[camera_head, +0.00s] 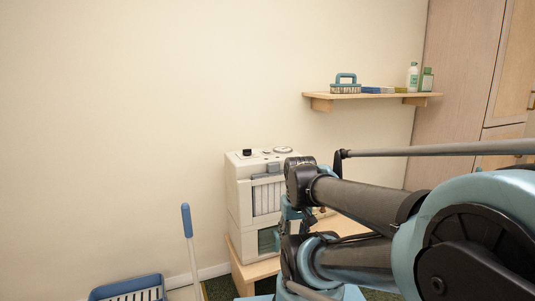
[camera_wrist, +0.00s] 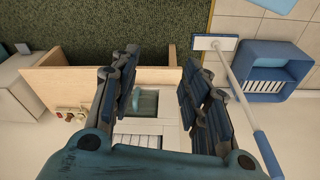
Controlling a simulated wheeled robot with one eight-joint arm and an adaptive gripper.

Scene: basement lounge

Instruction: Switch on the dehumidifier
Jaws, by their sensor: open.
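The dehumidifier (camera_head: 240,204) is a boxy white unit on a low wooden stand (camera_head: 262,270) against the wall. Its top carries a small black knob or button (camera_head: 247,152) and a round dial (camera_head: 283,150). Its front has a slatted grille (camera_head: 266,196) and a dark green tank window (camera_head: 267,240). My arm covers its right side in the head view. In the wrist view my gripper (camera_wrist: 161,62) is open and empty, and the dehumidifier's front (camera_wrist: 172,106) shows between and beyond its fingers. The top controls are not visible there. I cannot tell the gap to the front.
A blue tray (camera_head: 128,290) and a blue-handled tool (camera_head: 187,222) are at lower left. A wooden cabinet (camera_head: 455,80) stands at right. Green carpet (camera_wrist: 140,25) covers part of the floor.

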